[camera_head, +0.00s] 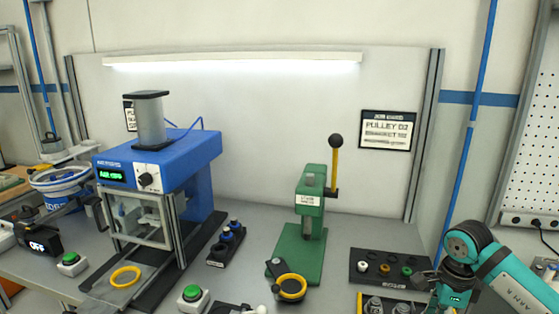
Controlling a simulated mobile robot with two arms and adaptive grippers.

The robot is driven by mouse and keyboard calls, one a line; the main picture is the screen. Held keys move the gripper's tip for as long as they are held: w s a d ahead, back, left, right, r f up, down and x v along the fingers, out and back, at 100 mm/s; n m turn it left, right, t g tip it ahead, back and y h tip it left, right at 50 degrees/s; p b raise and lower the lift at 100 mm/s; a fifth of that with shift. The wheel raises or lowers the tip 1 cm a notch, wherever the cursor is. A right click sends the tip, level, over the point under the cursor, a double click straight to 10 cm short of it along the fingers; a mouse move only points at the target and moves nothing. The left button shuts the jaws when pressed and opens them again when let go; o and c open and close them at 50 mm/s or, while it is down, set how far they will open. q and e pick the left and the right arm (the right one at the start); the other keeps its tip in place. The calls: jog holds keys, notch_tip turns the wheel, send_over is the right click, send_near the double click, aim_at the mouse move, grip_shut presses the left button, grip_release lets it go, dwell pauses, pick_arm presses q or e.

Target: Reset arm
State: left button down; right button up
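My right arm, teal and grey, comes in from the lower right. Its dark gripper (426,281) is small and partly hidden near the right end of a black tray (358,277). I cannot tell whether its fingers are open or hold anything. No part of my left arm or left gripper can be made out.
A blue press (190,150) with a clear guard and a yellow ring (125,276) stands at the left. A green lever press (311,205) stands mid-bench, its black-knobbed lever upright. Green buttons (192,293) sit at the front.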

jog(key=s+a+t+y, duration=0.2)
jog(key=a+y, duration=0.8)
jog(key=a, duration=1.4)
jog(key=a+r+m+t+y, duration=0.5)
jog(key=r+m+t+y, duration=0.35)
jog(key=r+m, duration=0.45)
jog(key=w+d+f+m+t+h, duration=0.2)
jog(key=d+m+t+h, duration=0.95)
jog(key=m, duration=0.65)
jog(key=s+d+f+m+g+h, duration=0.3)
jog(key=f+m+g+h, duration=0.1)
jog(key=f+m, duration=0.25)
jog(key=s+d+f+m+g+h, duration=0.3)
jog(key=s+f+m+g+h, duration=0.15)
jog(key=f, duration=0.25)
jog(key=s+a+f+m+g+y, duration=0.1)
jog(key=s+f+m+g, duration=0.2)
jog(key=s+f+g, duration=0.5)
jog(key=s+a+f+m+g+y, duration=0.1)
jog(key=s+f+m+g, duration=0.3)
jog(key=s, duration=0.8)
notch_tip(320, 180, down, 25)
jog(key=n, duration=0.2)
jog(key=s+d+f, duration=0.3)
jog(key=s+f, duration=1.4)
jog(key=shift+s+f, duration=0.15)
jog(key=shift+s, duration=0.05)
